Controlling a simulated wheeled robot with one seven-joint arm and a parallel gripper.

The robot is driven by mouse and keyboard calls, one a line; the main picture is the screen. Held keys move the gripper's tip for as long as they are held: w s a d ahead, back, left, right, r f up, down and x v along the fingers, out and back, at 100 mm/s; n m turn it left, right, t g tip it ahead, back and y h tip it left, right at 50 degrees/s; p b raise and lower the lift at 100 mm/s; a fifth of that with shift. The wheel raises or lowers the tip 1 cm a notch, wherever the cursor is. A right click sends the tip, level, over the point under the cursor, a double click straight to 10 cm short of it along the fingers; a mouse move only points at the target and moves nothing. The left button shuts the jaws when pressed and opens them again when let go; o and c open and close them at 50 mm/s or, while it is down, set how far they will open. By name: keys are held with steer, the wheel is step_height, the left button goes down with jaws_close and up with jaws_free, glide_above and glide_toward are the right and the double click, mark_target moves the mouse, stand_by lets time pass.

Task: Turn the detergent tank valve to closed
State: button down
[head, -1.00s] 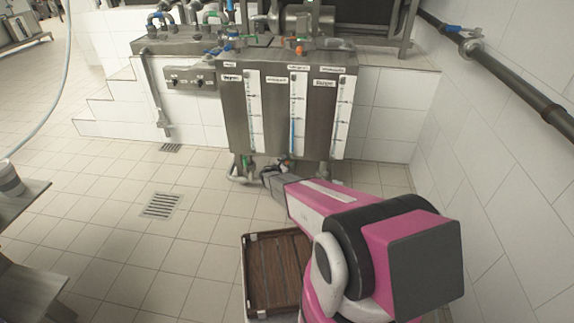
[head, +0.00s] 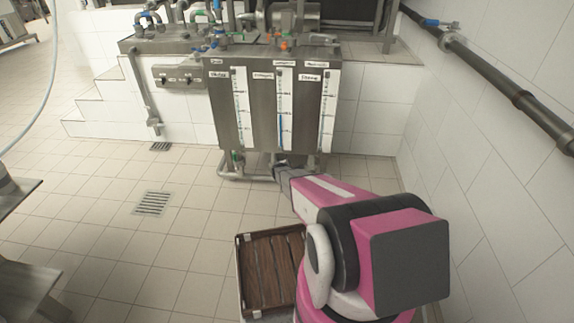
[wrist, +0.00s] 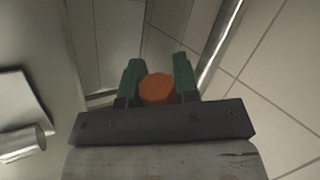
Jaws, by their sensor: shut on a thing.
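The steel tank unit (head: 258,113) stands against the tiled wall, with white labels and clear level gauges on its front. Pipes and a green valve part (head: 238,157) show beneath its left side. My gripper (head: 282,168) reaches low under the front of the tank, where the head view does not show its fingers clearly. In the wrist view my green-fingered gripper (wrist: 158,76) is shut on an orange rounded part (wrist: 158,89), which looks like a valve handle. Its lower end is hidden by the gripper body. I cannot read which tank it belongs to.
A brown slatted crate (head: 270,272) lies in front of me, left of my arm. A floor drain (head: 153,203) sits in the open tiled floor to the left. A tiled wall with a dark pipe (head: 490,72) runs along the right. A metal shelf (head: 22,290) stands at left.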

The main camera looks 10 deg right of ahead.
steer(key=shift+s+d+f+m+t+y, duration=0.1)
steer(key=shift+d+f+m+t+y, duration=0.1)
steer(key=shift+f+m+y, duration=0.8)
steer(key=shift+d+f+m+t+y, duration=0.15)
steer(key=shift+f+m+y, duration=0.4)
steer(key=shift+f, duration=0.8)
steer(key=shift+a+f+y, duration=0.1)
steer(key=shift+y, duration=0.15)
steer(key=c, duration=1.2)
jaws_free()
steer(key=shift+o, duration=0.3)
steer(key=v, duration=1)
steer(key=shift+s+a, duration=0.15)
steer(key=shift+s, duration=0.25)
